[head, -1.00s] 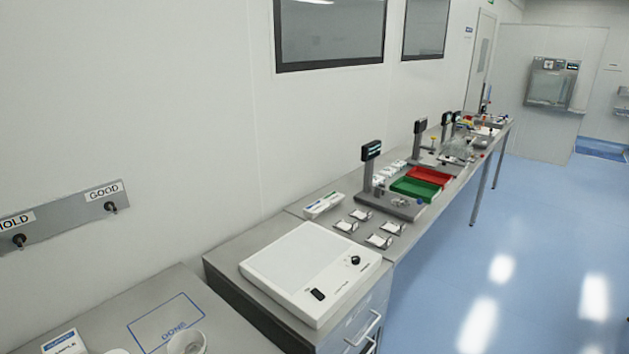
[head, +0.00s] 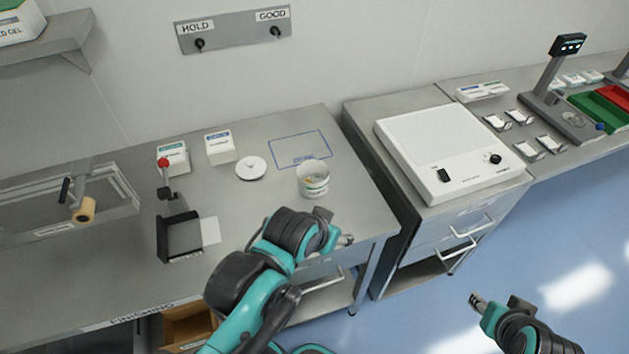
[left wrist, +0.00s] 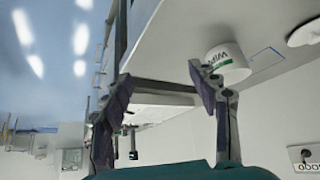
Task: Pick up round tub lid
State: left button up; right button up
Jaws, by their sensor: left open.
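The round white tub lid (head: 251,168) lies flat on the grey bench in the head view, left of the blue DONE outline. It also shows at the upper right edge of the left wrist view (left wrist: 304,33). The open white tub (head: 314,179) stands upright to the lid's right and also shows in the left wrist view (left wrist: 227,63). My left gripper (head: 346,240) is near the bench's front edge, to the right of and nearer than the lid. Its fingers (left wrist: 160,80) are apart and empty. My right gripper (head: 477,299) is over the floor; its fingers are too small to judge.
White boxes (head: 220,147) stand behind the lid. A black tray (head: 181,237) and a red-knobbed lever (head: 164,164) are to its left. A white light panel (head: 446,139) is on the cabinet at right. The bench between lid and front edge is mostly clear.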

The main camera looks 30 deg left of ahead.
aim_at(250, 168)
jog(key=u, duration=1.6)
